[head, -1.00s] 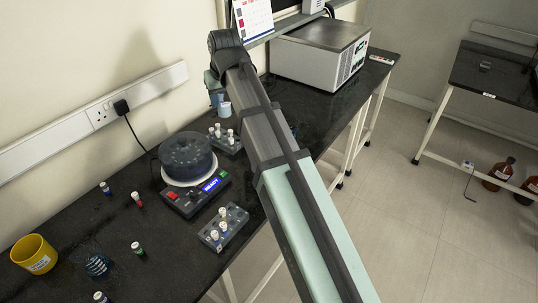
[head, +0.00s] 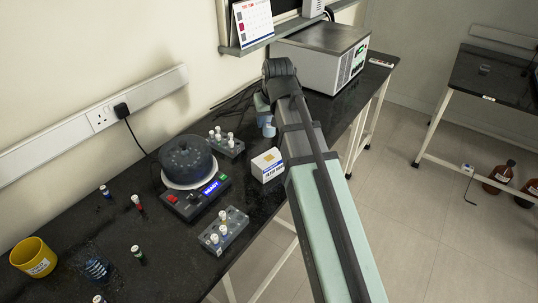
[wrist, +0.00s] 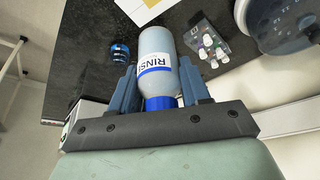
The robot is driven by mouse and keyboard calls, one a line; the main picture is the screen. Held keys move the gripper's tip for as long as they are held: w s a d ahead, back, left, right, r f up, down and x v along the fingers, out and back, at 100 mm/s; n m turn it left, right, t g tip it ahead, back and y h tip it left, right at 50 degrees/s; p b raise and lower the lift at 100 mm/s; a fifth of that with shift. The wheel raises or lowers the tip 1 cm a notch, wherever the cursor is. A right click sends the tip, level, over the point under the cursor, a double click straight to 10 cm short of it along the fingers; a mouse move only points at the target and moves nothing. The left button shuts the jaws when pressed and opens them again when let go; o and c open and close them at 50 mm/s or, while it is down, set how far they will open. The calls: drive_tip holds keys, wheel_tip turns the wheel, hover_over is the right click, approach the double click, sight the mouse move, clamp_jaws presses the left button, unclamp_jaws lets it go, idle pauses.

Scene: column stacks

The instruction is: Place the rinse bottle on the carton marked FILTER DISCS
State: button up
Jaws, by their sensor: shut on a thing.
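My gripper (wrist: 158,72) is shut on the rinse bottle (wrist: 155,48), a pale bottle with a blue cap and a blue-banded RINSE label. In the wrist view the cap is nearest the palm and the body extends away between the blue fingers. In the head view the bottle (head: 264,118) shows small beside my arm's end, behind the carton. The carton (head: 268,166), white with a blue band and a tan patch on top, stands on the bench right of the round device. Its lettering is small there.
A round dark device (head: 187,160) and two grey vial racks (head: 224,230) (head: 227,145) stand near the carton. A large white box-shaped instrument (head: 320,58) is at the far end. A dark blue round object (wrist: 120,53) stands left of the bottle in the wrist view.

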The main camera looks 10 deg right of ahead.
sight(271, 134)
drive_tip(key=shift+f, duration=4.95)
drive_tip(key=shift+f, duration=0.1)
drive_tip(key=o, duration=1.1)
drive_tip(key=shift+v, duration=6.1)
drive_tip(key=shift+w, duration=0.1)
